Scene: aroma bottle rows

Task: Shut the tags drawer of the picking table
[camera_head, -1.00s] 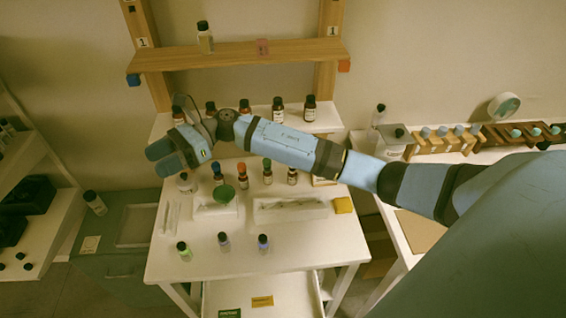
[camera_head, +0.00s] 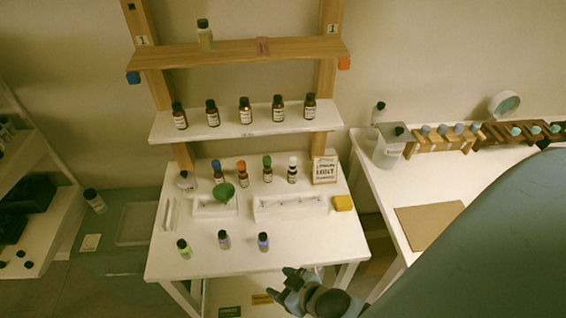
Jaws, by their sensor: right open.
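The tags drawer (camera_head: 228,290) is pulled out below the front edge of the picking table (camera_head: 190,268), at the bottom of the head view. A green tag (camera_head: 229,311) and a yellow tag (camera_head: 262,299) lie in it. My right gripper (camera_head: 284,283) is open and empty, over the right part of the drawer near the table's front edge. It hides that side of the drawer, and I cannot tell whether it touches it. The drawer's front lies outside the picture. My left gripper is not in view.
Amber bottles (camera_head: 245,111) line the shelf behind. A side table (camera_head: 385,190) stands to the right.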

